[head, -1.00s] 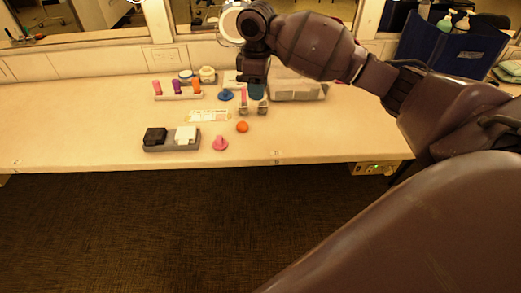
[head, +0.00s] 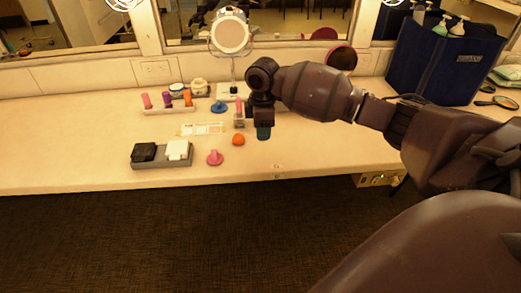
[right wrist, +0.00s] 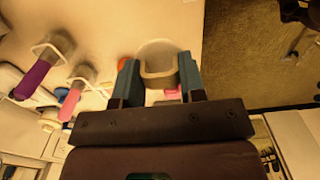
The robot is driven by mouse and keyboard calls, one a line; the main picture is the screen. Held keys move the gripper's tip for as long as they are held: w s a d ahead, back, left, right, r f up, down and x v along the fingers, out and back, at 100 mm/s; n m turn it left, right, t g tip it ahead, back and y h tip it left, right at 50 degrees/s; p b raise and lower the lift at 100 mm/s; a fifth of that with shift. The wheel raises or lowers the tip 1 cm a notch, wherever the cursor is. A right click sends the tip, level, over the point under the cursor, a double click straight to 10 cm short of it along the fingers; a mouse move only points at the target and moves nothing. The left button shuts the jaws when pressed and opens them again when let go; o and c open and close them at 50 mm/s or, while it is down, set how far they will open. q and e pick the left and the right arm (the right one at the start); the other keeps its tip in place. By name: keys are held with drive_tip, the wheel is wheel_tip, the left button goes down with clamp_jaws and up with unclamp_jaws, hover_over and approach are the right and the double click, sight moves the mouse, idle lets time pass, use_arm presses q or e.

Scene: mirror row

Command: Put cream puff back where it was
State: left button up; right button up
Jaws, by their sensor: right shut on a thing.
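My right gripper (head: 263,133) is low over the table, to the right of the orange sponge (head: 238,139). In the right wrist view its two teal jaws (right wrist: 158,82) are shut on the cream puff (right wrist: 158,52), a pale rounded disc with a squarish part between the jaws. In the head view the gripper hides the puff. I cannot tell whether the puff touches the table. A pink puff (head: 215,158) lies near the front edge and a blue one (head: 219,106) farther back. My left gripper is not in view.
A grey tray (head: 160,164) holds a black and a white block. A rack of coloured tubes (head: 168,110) and a round mirror (head: 232,36) stand behind. A clear holder with a pink tube (head: 239,118) is close left of my gripper. Table front left is clear.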

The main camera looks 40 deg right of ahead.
sight(263, 157)
wheel_tip(263, 157, down, 2)
drive_tip(key=shift+f, duration=0.15)
wheel_tip(263, 157, down, 6)
drive_tip(key=shift+r+b, duration=0.25)
drive_tip(key=shift+b, duration=0.55)
drive_tip(key=shift+f, duration=0.15)
